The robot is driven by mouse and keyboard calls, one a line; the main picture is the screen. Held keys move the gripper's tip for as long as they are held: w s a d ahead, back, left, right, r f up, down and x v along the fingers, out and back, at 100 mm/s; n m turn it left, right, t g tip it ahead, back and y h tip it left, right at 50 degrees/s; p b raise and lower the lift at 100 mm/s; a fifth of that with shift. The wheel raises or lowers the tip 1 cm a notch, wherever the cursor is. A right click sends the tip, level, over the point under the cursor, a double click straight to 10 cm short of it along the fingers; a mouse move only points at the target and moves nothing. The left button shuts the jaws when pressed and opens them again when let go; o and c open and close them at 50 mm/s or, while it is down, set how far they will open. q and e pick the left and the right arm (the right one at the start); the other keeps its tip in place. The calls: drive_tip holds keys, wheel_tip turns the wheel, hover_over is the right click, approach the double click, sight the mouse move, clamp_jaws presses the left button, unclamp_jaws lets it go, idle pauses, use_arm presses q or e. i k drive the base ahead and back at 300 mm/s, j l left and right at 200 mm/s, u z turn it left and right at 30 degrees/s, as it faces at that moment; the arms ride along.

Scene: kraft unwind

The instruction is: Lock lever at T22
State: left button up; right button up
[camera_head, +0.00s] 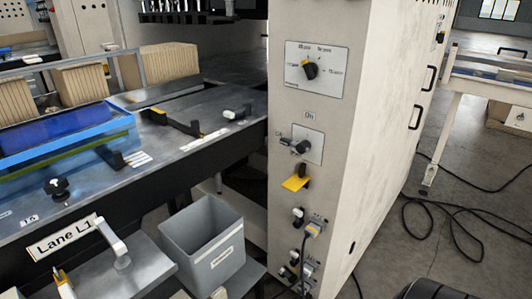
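No T22 label can be read in the head view, so I cannot tell which part is its lock lever. A yellow piece with a black handle (299,178) juts out under that plate. Small black-and-white connectors or knobs (298,215) sit lower down. On the left, a white handle (113,241) stands beside the "Lane L1" sign (64,239). Neither of my grippers shows.
A grey bin (203,246) stands left of the white cabinet (350,195). A metal table (190,152) carries a blue tray (66,141) and stacks of brown card (82,88). Black cables (445,234) lie on the floor at right. A dark rounded shape shows at bottom right.

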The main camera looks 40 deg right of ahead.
sight(294, 278)
drive_tip(key=z, duration=1.55)
